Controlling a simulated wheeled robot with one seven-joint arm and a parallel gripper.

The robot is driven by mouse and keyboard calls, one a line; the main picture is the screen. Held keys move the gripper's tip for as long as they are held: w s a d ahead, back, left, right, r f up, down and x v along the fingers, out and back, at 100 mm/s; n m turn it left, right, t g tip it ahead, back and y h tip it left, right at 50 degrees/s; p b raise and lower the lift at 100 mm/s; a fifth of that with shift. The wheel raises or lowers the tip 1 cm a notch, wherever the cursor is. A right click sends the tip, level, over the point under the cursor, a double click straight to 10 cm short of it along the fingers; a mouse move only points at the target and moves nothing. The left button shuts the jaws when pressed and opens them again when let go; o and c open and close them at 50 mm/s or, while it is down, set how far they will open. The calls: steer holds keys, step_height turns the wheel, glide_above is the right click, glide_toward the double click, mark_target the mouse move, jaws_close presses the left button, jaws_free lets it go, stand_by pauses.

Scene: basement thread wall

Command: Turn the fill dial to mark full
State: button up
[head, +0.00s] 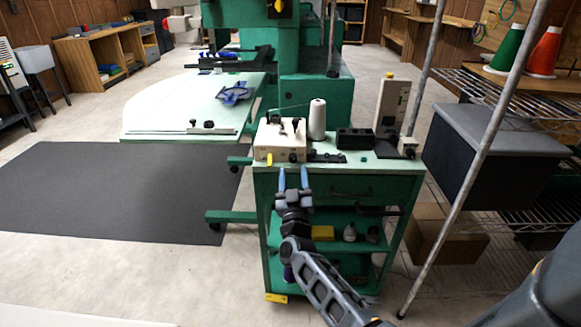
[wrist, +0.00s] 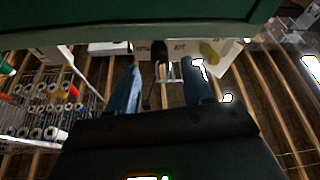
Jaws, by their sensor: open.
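A cream-white machine box (head: 272,140) with black levers on top stands at the left of a green cart's top. A small yellow-and-dark knob (head: 293,157) sits low on its front; I cannot tell surely whether it is the fill dial, and no mark is readable. My gripper (head: 293,178), with two blue fingers, is open just below this knob, at the cart's front edge. In the wrist view my open fingers (wrist: 161,88) point toward a dark knob-like part (wrist: 159,50) and a yellow piece (wrist: 208,53). Nothing is held between the fingers.
The green cart (head: 340,189) also carries a white thread cone (head: 317,119), a black box (head: 355,138) and an upright cream panel (head: 392,106). A slanted metal pole (head: 470,175) stands to its right. A dark mat (head: 110,190) covers open floor at left.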

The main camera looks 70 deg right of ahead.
mark_target(293, 161)
steer(key=shift+x, duration=2)
steer(key=shift+c, duration=0.3)
jaws_close()
